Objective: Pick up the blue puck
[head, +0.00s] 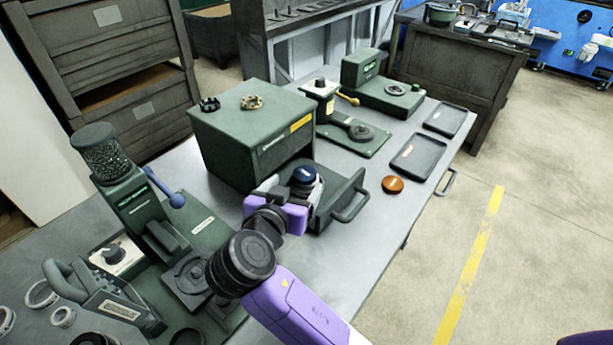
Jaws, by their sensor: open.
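The blue puck (304,173) is dark blue with a small pale label. It shows at the pulled-out drawer (352,194) of the dark green cabinet (255,135). My gripper (303,188), open, is right at the puck, over the drawer's left part. The purple gripper body and black jaw parts hide the puck's lower side. I cannot tell whether the fingers touch the puck or are on both sides of it.
An orange puck (392,184) lies on the grey table right of the drawer. Two dark trays (417,157) lie near the table's right edge. Green machines stand behind the drawer and at the left. Two small knobbed parts sit on the cabinet. Bare table lies in front of the drawer.

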